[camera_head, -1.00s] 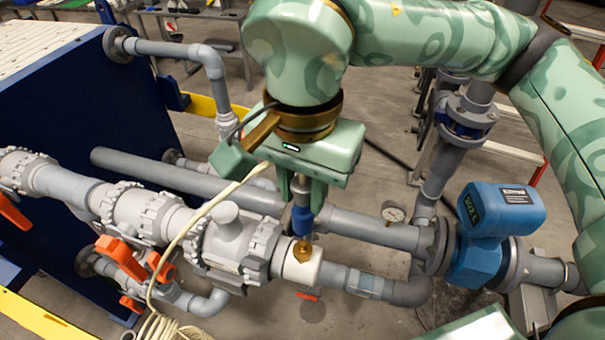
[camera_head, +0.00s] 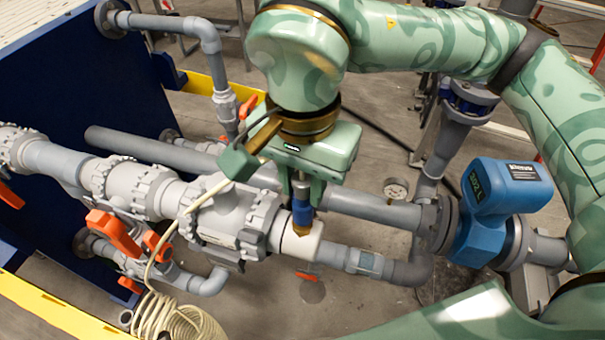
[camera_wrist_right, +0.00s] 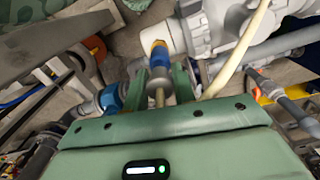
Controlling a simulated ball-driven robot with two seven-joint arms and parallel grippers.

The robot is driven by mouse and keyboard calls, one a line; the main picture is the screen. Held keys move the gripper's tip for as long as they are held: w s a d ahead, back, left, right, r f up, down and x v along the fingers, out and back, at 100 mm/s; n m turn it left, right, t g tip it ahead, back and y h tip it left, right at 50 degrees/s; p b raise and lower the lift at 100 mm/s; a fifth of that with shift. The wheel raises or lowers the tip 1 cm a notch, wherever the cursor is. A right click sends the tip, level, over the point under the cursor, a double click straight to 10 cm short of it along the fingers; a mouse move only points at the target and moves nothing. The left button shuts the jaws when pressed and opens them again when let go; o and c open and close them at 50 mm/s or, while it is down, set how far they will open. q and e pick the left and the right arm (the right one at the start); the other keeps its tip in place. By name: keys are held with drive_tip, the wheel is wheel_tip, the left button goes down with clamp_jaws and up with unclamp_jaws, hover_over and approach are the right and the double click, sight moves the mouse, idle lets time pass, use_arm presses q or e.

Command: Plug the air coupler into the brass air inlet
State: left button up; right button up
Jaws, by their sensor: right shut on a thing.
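My right gripper (camera_head: 302,183) is shut on the air coupler (camera_head: 302,212), a metal fitting with a blue sleeve, and holds it upright with its lower end down. The brass air inlet (camera_head: 301,230) sits on a white pipe section directly beneath the coupler. The coupler's lower end meets the top of the inlet in the head view; I cannot tell how far it is seated. In the right wrist view the blue sleeve (camera_wrist_right: 158,56) lies in line with the brass (camera_wrist_right: 157,43), beyond the fingers (camera_wrist_right: 159,85). My left gripper is not in view.
A cream hose (camera_head: 187,211) runs from the gripper down to a coil (camera_head: 180,318) at lower left. Grey pipes and valves with orange handles (camera_head: 113,231) lie left of the inlet.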

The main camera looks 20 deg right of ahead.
idle(0.8)
drive_tip(key=shift+b, duration=1.1)
idle(1.3)
drive_tip(key=shift+f+b, duration=0.65)
drive_tip(key=shift+b, duration=0.05)
drive_tip(key=o, duration=1)
drive_tip(key=shift+r, duration=0.15)
drive_tip(key=shift+r, duration=0.35)
wheel_tip(320, 180, up, 15)
drive_tip(key=shift+r+b, duration=0.2)
drive_tip(key=shift+b, duration=0.1)
